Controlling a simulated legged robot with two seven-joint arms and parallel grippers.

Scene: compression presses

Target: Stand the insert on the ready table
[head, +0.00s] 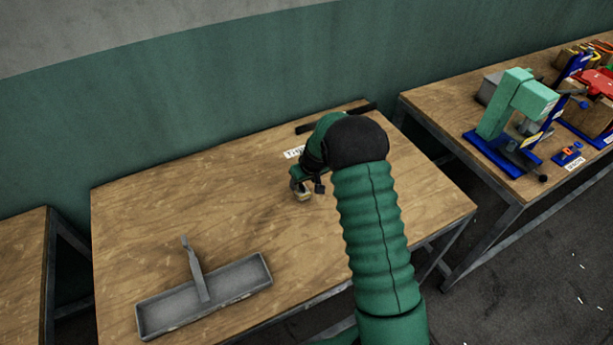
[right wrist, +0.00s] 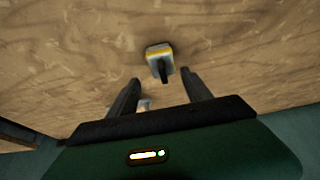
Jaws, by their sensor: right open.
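The insert is a small grey block with a yellow band and a dark stem (right wrist: 159,56). In the right wrist view it is on the wooden table, just beyond my fingertips. In the head view it shows as a small pale and yellowish piece (head: 304,196) under my right gripper, partly hidden by it. My right gripper (head: 308,184) is open, its two fingers (right wrist: 158,84) spread with the insert's stem near the gap between them. I cannot tell whether they touch it. The table (head: 160,215) has a white label (head: 294,152), partly covered by my arm. My left gripper is not in view.
A grey tray (head: 238,282) with an upright handle-like strip sits at the table's front left. A second table (head: 440,98) at right carries a green press (head: 510,105) and other machines.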

